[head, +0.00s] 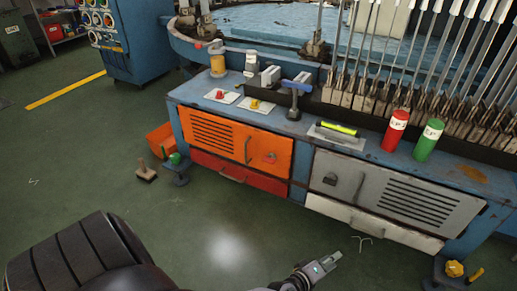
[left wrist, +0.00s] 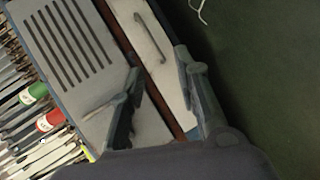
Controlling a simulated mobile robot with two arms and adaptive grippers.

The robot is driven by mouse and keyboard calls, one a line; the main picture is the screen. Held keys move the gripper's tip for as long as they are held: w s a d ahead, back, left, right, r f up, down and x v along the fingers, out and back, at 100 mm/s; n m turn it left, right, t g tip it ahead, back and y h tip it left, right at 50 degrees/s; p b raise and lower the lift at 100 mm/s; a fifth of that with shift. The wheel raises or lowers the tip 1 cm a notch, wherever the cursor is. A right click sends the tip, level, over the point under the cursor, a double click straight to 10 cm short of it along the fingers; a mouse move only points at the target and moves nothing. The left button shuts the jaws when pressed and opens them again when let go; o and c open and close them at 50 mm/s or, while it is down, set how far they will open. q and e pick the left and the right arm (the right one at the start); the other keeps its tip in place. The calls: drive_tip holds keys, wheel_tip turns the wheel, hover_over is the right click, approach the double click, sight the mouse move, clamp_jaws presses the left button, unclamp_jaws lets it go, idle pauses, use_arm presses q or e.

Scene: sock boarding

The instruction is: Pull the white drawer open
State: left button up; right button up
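The white drawer (head: 400,234) is the low panel under the grey cabinet door (head: 345,178) at the right of the bench, and looks closed. In the left wrist view the white drawer (left wrist: 141,14) shows a thin bar handle (left wrist: 155,36) along its front. My left gripper (head: 332,262) is low in front of the white drawer in the head view. In the left wrist view its two fingers (left wrist: 158,65) are spread apart with nothing between them, and the handle lies beyond the tips, apart from them. My right gripper is out of view.
An orange door (head: 215,138) and a red drawer (head: 225,172) fill the bench's left half. Red (head: 396,130) and green (head: 429,140) cylinders stand on top. A yellow-knobbed object (head: 454,269) stands on the floor at right. Green floor (head: 170,225) in front is mostly clear.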

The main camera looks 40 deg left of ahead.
use_arm(q)
drive_tip(key=s+a+r+m+g+p, duration=0.1)
drive_tip(key=s+r+m+g+p, duration=0.1)
drive_tip(key=s+p, duration=0.7)
drive_tip(key=s+a+r+m+g+p, duration=0.2)
drive_tip(key=s+m+p, duration=0.3)
drive_tip(key=s+p, duration=0.4)
drive_tip(key=s+a+r+m+g+y+p, duration=0.1)
drive_tip(key=s+m+g+p, duration=0.3)
drive_tip(key=s+p, duration=0.5)
drive_tip(key=shift+a+r+g+p, duration=0.3)
drive_tip(key=shift+a+r+p, duration=0.3)
drive_tip(key=shift+p, duration=0.5)
